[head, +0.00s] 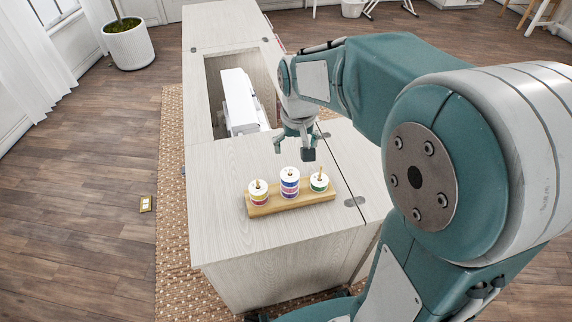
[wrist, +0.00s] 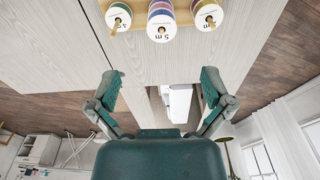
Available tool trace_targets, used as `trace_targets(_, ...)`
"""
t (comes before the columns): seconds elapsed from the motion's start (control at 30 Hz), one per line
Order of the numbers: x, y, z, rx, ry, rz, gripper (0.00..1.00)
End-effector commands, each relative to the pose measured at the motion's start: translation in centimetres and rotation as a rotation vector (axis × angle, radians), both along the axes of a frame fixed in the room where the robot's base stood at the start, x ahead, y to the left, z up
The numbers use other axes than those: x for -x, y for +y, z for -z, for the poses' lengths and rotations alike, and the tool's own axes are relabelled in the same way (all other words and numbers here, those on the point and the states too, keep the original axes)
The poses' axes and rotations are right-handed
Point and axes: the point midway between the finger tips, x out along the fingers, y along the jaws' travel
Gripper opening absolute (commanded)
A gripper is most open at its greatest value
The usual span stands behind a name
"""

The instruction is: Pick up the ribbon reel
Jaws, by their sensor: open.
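Three ribbon reels stand in a row on a wooden holder (head: 273,208) on the cabinet top. The left reel (head: 258,192) has red and purple bands, the middle reel (head: 290,182) is taller with blue and purple bands, and the right reel (head: 319,182) has a green band. All have white tops with a peg. In the wrist view the green reel (wrist: 118,17), the middle reel (wrist: 161,21) and the red reel (wrist: 208,15) are at the top edge. My gripper (head: 294,151) is open and empty, above the cabinet just behind the holder. It also shows in the wrist view (wrist: 160,82).
The pale wood cabinet top (head: 232,222) has free room around the holder. A white sewing machine (head: 238,100) sits in a recess behind it. A woven rug (head: 171,170) lies under the cabinet, and a potted plant (head: 130,45) stands far left.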

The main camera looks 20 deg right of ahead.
Motion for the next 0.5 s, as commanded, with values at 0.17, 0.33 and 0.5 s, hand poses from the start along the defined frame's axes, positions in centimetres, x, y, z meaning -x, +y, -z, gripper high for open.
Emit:
trace_targets(0.17,-2.6,-0.2,3.3,-0.002,0.068,0.007,1.0)
trace_targets(0.33,-3.6,-0.5,4.8,-0.005,0.097,0.011,1.0)
trace_targets(0.5,-3.7,-0.3,6.1,-0.003,0.105,0.011,1.0)
